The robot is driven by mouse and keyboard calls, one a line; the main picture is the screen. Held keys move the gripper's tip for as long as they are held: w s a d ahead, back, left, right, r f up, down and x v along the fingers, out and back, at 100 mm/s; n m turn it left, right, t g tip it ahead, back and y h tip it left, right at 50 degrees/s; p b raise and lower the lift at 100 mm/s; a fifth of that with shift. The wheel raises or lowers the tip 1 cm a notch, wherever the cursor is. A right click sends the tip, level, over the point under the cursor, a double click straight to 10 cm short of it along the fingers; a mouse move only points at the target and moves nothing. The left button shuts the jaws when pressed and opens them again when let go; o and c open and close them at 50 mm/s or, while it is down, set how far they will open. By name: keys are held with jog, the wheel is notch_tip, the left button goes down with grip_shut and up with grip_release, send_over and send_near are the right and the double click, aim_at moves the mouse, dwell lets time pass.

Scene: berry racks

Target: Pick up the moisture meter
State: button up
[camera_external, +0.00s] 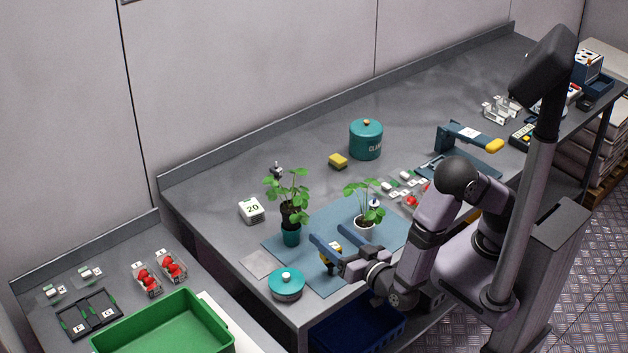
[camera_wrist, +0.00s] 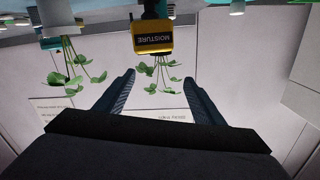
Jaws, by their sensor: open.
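Whether a finger touches the meter cannot be told.
A round teal tin (camera_external: 287,285) stands at the mat's front left. A yellow sponge (camera_external: 338,161) and teal canister (camera_external: 366,140) are farther back.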

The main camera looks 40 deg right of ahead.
jog(key=f, duration=0.2)
jog(key=s+f+h+b, duration=0.1)
jog(key=f, duration=0.2)
jog(key=s+f+n+h+b, duration=0.1)
jog(key=f, duration=0.1)
jog(key=shift+f, duration=0.3)
jog(key=shift+w+d+r+p, duration=0.15)
jog(key=shift+w+p, duration=0.35)
jog(key=shift+w, duration=0.5)
jog(key=shift+w+d+r+p, duration=0.1)
jog(key=shift+w+d+p, duration=0.25)
jog(key=shift+w, duration=0.6)
jog(key=shift+w+d+r+p, duration=0.1)
jog(key=shift+w+p, duration=0.5)
jog(key=shift+w, duration=0.4)
jog(key=shift+w+f, duration=0.15)
jog(key=shift+w, duration=0.55)
jog(key=c, duration=1.2)
